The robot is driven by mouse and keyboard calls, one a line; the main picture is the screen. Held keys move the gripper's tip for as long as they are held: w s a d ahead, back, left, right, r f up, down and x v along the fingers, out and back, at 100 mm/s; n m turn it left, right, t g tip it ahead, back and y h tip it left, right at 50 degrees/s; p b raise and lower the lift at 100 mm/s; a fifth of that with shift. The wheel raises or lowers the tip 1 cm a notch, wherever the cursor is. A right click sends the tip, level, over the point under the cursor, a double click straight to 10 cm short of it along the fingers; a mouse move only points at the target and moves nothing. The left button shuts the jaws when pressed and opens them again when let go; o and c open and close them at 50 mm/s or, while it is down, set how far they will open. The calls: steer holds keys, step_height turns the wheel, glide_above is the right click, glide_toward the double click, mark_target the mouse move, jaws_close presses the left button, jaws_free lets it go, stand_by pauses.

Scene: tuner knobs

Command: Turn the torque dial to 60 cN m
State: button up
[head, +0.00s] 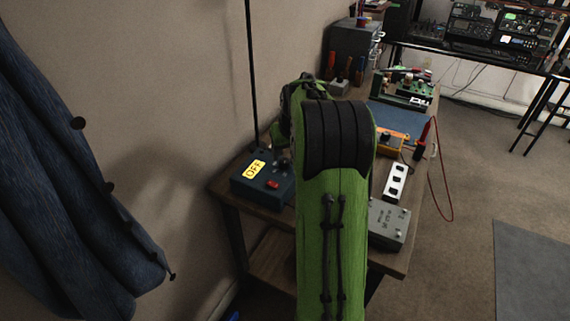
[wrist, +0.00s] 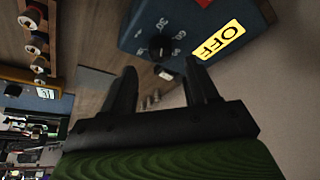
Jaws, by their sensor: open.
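A blue box (head: 250,188) with a yellow OFF label (head: 255,169) stands at the left end of the bench. In the wrist view the box (wrist: 222,14) carries a round black dial (wrist: 160,47) with pale numbers around it and the OFF label (wrist: 219,40) beside it. My gripper (wrist: 161,66) is open and empty. Its fingertips point toward the dial, one to each side of it in the picture, and appear apart from it. In the head view my arm mostly hides the gripper.
A red switch (head: 272,184) sits on the box's front. A grey box (head: 388,228), a white socket strip (head: 396,182) and an orange device (head: 391,138) lie along the bench, right of my arm. A wall and hanging blue cloth (head: 60,190) are at left.

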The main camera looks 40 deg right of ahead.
mark_target(284, 160)
steer(key=b+x, duration=0.1)
steer(key=x, duration=0.4)
steer(key=shift+c, duration=0.4)
steer(key=c, duration=0.9)
